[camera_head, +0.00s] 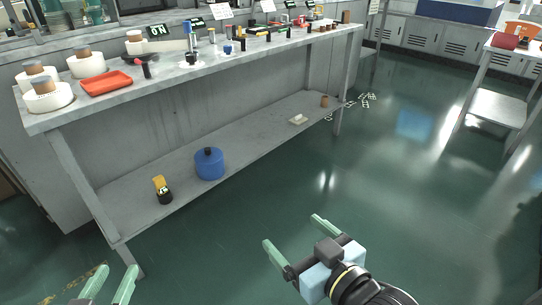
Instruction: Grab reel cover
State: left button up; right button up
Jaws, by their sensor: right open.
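Several white round reels with brown cylinders on top stand at the left end of the grey workbench; the nearest reel (47,98) is at its front left corner. I cannot tell for sure which part is the reel cover. My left gripper (118,269) shows only its green fingers at the bottom left edge; they are apart with nothing between them. My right gripper (291,230) is at the bottom centre over the floor, its green fingers wide apart and empty. Both grippers are well away from the reels.
The workbench (185,72) also holds a red tray (106,83), a dark-headed tool (145,65) and many small items. Its lower shelf (250,148) carries a blue round container (209,165) and a black-yellow item (162,189). The green floor (400,190) to the right is open.

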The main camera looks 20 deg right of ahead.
aim_at(209, 164)
jog(key=u, duration=0.4)
jog(key=k, duration=0.6)
jog(key=z, duration=0.05)
jog(key=i, duration=0.5)
jog(key=z, duration=1.1)
jog(key=i, duration=1.15)
jog(key=u, duration=0.6)
jog(key=i, duration=0.95)
jog(key=u, duration=1.1)
jog(key=i, duration=0.25)
jog(key=z, duration=0.05)
